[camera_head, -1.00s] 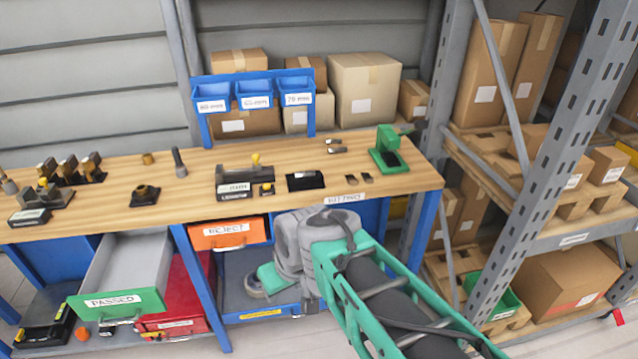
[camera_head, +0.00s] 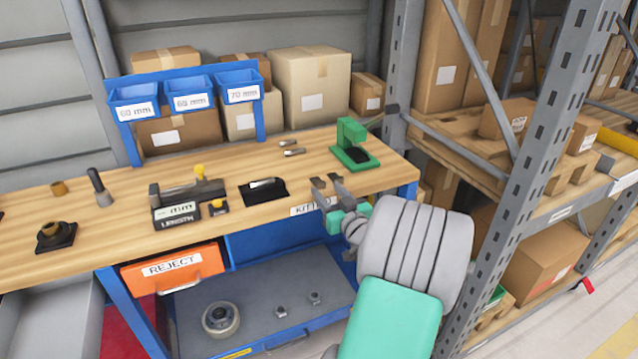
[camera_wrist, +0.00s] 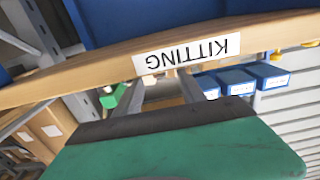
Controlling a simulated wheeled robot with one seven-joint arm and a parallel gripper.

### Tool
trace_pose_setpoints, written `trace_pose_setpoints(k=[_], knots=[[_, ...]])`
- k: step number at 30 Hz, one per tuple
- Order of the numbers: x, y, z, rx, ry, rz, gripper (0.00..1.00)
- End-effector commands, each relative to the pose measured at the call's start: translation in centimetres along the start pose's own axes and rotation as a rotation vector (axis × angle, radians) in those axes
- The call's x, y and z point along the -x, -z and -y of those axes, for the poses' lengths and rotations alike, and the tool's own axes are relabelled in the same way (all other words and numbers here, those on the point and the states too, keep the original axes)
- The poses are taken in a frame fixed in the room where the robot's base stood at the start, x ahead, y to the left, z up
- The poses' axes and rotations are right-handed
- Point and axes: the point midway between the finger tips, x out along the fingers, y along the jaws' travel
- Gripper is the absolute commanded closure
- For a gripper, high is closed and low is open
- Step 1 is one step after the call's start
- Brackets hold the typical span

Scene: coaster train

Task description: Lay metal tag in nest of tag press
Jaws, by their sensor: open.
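The green tag press (camera_head: 352,150) stands at the right end of the workbench, with a dark bed at its front; its nest is too small to make out. Two small silver pieces (camera_head: 291,152) lie on the wood left of it, and another silver piece lies on a black pad (camera_head: 263,190) nearer the front. I cannot tell which is the metal tag. My gripper (camera_head: 327,183) is open, with two grey fingers at the bench's front edge by the KITTING label, right of the pad and in front of the press. The wrist view shows the fingers (camera_wrist: 160,92) apart near that label.
A length gauge (camera_head: 185,203) and a dark stand (camera_head: 55,235) are farther left on the bench. Blue bins (camera_head: 190,95) rise behind. An orange REJECT drawer (camera_head: 172,270) is below the top. A grey shelf post (camera_head: 530,150) stands right of the bench.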

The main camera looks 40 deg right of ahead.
Motion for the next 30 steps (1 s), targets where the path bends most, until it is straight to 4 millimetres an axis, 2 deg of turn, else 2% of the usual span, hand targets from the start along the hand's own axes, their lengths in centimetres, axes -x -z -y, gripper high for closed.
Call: trace_pose_setpoints(k=[1, 4, 11, 27, 30], knots=[[-1.0, 0.1, 0.1, 0.000, 0.004, 0.001, 0.53], [-2.2, 0.1, 0.0, 0.000, 0.002, 0.001, 0.53], [-2.5, 0.0, -0.1, -0.001, -0.002, 0.001, 0.53], [-2.4, 0.0, -0.2, 0.000, -0.003, 0.002, 0.97], [-2.4, 0.0, -0.2, 0.000, -0.003, 0.002, 1.00]])
